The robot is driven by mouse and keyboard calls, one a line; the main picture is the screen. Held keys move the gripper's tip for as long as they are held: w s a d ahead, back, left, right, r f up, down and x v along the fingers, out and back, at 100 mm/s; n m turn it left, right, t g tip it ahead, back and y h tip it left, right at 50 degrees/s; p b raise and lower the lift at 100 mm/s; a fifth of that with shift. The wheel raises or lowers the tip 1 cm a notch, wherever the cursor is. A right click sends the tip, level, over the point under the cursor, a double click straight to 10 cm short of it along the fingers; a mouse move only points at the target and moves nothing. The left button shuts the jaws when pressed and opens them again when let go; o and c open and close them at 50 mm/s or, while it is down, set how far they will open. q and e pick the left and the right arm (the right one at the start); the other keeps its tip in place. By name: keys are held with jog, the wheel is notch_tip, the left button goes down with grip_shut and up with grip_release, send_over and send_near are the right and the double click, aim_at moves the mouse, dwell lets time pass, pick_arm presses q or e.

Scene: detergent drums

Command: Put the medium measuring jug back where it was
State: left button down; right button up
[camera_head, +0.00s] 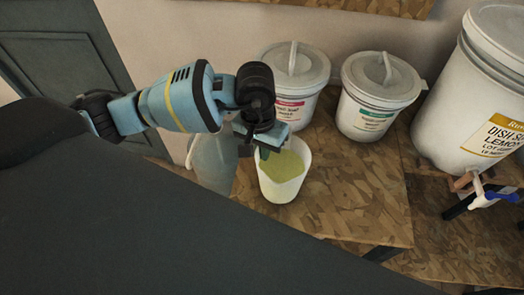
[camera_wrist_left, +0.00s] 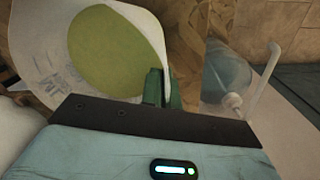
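The medium measuring jug (camera_head: 273,190) is a white, open cup holding yellow-green liquid, over the wooden worktop in the head view. In the left wrist view the jug (camera_wrist_left: 40,55) fills the upper left, with an M-like mark on its wall. I cannot tell whether the jug's base touches the worktop. My right gripper is not in view.
A clear bottle (camera_head: 212,160) stands left of the jug, partly behind my arm. Two white lidded tubs (camera_head: 296,103) (camera_head: 362,117) stand behind. A large drum (camera_head: 450,120) with a tap (camera_head: 490,199) is at the right. The worktop (camera_head: 345,195) right of the jug is clear.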

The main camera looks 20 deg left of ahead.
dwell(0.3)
pick_arm(q)
jog(key=shift+f, duration=0.1)
jog(key=c, duration=1.6)
grip_release()
jog(key=shift+f, duration=0.1)
jog(key=shift+c, duration=0.2)
jog(key=shift+r, duration=0.3)
notch_tip(320, 180, up, 12)
jog(key=a, duration=0.1)
jog(key=shift+f, duration=0.15)
